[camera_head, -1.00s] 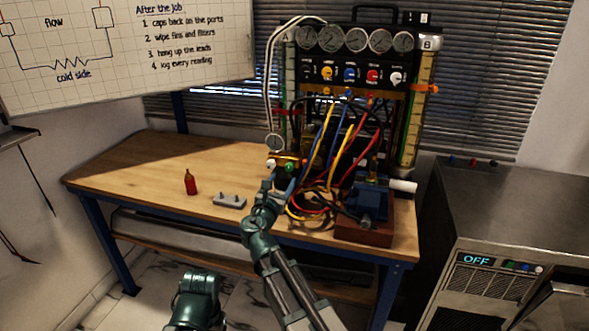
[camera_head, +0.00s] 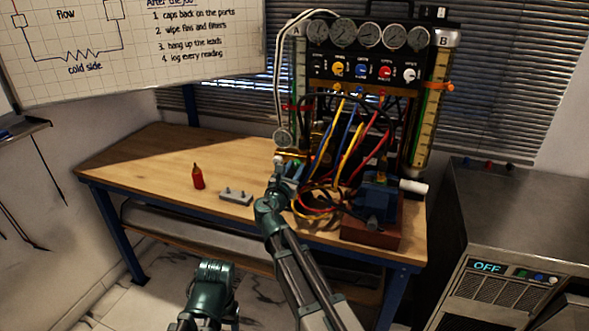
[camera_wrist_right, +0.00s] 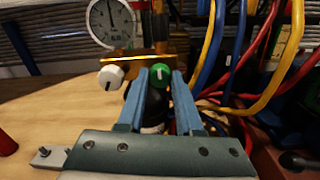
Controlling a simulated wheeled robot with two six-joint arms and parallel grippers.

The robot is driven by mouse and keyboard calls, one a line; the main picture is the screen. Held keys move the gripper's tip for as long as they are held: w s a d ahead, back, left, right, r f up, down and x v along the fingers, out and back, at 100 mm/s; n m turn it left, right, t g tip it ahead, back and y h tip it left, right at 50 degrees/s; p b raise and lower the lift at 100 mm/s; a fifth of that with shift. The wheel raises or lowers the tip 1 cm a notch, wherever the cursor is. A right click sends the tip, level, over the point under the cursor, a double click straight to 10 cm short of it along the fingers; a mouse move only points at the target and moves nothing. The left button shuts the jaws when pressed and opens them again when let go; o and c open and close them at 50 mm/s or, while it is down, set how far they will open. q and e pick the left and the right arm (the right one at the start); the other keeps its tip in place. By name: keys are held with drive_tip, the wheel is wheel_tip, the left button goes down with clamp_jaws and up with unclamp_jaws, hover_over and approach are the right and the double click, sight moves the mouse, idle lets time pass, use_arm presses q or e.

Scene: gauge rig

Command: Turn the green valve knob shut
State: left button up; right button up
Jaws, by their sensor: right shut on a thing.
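The green valve knob (camera_wrist_right: 160,72) shows in the right wrist view, with a white line upright on its face. It sits on a brass-coloured manifold (camera_wrist_right: 140,64), to the right of a white knob (camera_wrist_right: 111,77). My right gripper (camera_wrist_right: 161,78) has its two blue fingers on either side of the green knob and is shut on it. In the head view my right gripper (camera_head: 287,172) reaches the manifold at the rig's lower left and mostly hides the green knob.
A round gauge (camera_wrist_right: 115,20) stands above the knobs. Yellow, blue and red hoses (camera_head: 347,150) hang close on the right. A red bottle (camera_head: 198,178) and a grey block with pins (camera_head: 236,197) are on the wooden bench (camera_head: 150,165). The bench's left part is clear.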

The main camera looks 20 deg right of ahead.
clamp_jaws()
drive_tip(key=m, duration=0.8)
drive_tip(key=shift+m, duration=0.3)
drive_tip(key=m, duration=0.4)
drive_tip(key=shift+m, duration=0.3)
drive_tip(key=m, duration=0.4)
drive_tip(key=shift+m, duration=0.3)
drive_tip(key=o, duration=1)
unclamp_jaws()
